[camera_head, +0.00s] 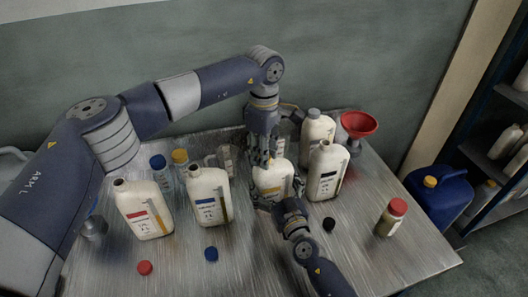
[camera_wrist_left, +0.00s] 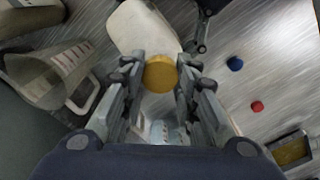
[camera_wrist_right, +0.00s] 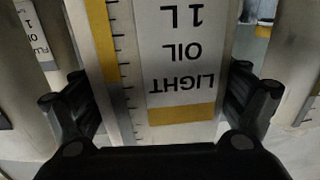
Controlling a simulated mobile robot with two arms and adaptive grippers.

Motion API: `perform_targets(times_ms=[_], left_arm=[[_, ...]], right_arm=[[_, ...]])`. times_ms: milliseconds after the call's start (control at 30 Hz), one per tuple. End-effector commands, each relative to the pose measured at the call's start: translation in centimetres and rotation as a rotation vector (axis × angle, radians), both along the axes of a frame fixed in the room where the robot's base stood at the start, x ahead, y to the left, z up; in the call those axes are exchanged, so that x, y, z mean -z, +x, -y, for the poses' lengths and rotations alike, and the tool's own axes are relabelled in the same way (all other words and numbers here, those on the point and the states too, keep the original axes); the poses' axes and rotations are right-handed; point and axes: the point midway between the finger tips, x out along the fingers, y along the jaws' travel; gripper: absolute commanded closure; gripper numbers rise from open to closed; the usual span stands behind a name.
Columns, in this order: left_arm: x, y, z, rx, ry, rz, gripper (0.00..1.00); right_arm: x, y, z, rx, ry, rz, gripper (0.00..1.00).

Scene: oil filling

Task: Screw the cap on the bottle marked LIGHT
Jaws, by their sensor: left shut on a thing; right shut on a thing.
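The bottle marked LIGHT (camera_head: 270,178) stands upright on the metal table, cream with a yellow band. Its label (camera_wrist_right: 180,60) reads LIGHT OIL 1L, upside down in the right wrist view. My right gripper (camera_head: 276,194) is shut on the bottle's body, one finger on each side. My left gripper (camera_head: 268,160) points down over the bottle's top. In the left wrist view its fingers are shut on the yellow cap (camera_wrist_left: 160,74), with the cream bottle (camera_wrist_left: 140,28) behind it. The fingers hide the neck, so I cannot tell how the cap sits on it.
Open bottles with red (camera_head: 146,210) and blue (camera_head: 208,196) labels stand left, a black-labelled one (camera_head: 324,172) close right. Red (camera_head: 145,268), blue (camera_head: 211,254) and black (camera_head: 328,224) caps lie in front. A red funnel (camera_head: 359,125) and red-capped jar (camera_head: 391,217) are right.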

Motion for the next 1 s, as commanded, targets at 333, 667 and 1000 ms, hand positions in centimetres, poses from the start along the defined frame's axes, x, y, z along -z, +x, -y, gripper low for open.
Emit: perform_targets(times_ms=[333,667,1000], left_arm=[[0.03,-0.04,0.04,0.467,-0.001,0.000,1.00],[0.04,-0.04,0.03,0.461,-0.001,0.001,0.49],[-0.80,0.04,0.02,0.459,-0.001,0.003,0.49]], right_arm=[[0.13,-0.02,0.03,0.000,-0.003,-0.001,0.76],[0.13,-0.01,0.03,0.000,-0.003,-0.001,0.76],[0.11,-0.02,0.03,0.000,-0.003,-0.001,0.76]])
